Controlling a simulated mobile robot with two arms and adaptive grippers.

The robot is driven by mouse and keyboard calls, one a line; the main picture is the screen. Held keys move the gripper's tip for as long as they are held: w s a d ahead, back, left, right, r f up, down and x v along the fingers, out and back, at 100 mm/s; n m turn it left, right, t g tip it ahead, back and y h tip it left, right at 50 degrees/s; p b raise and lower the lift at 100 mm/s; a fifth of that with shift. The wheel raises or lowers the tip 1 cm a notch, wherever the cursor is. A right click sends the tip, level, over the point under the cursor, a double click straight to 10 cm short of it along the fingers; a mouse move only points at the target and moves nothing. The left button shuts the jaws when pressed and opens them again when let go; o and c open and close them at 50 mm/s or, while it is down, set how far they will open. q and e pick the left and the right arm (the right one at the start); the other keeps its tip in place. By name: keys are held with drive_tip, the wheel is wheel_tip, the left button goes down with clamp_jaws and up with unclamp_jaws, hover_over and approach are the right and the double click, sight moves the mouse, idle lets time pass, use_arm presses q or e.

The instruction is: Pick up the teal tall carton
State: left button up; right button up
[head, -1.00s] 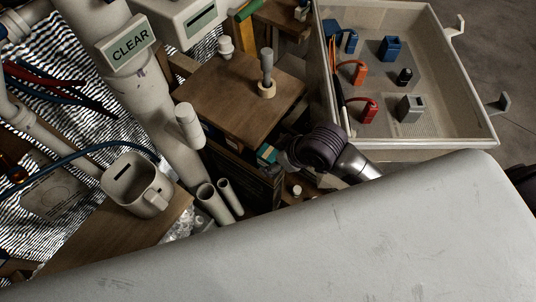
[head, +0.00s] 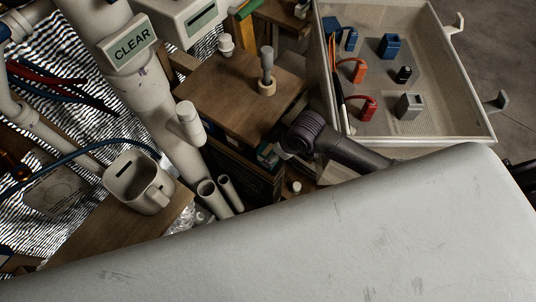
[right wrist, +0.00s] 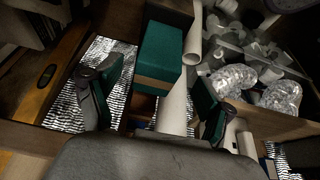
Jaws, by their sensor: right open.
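The teal tall carton (right wrist: 158,47) shows in the right wrist view, upper middle, as a green-teal box with a brown band around its lower part. In the head view, a small teal patch beside my right wrist may be part of it; I cannot tell. My right gripper (right wrist: 154,100) is open and empty. Its fingers stand apart, one to the lower left and one to the lower right of the carton in the picture. No contact with the carton shows. In the head view my right fingertips are hidden. My left gripper is not in view.
Pale tubes (right wrist: 176,103) stand close to the carton's right side, one between my fingers. Silver foil ducting (right wrist: 235,79) lies in a bin at right. A wooden box top (head: 236,92) stands beside my right wrist. A grey tray (head: 440,125) with coloured parts lies behind.

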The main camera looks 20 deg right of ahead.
drive_tip(key=x, duration=0.5)
drive_tip(key=shift+w+f, duration=0.3)
drive_tip(key=c, duration=1.3)
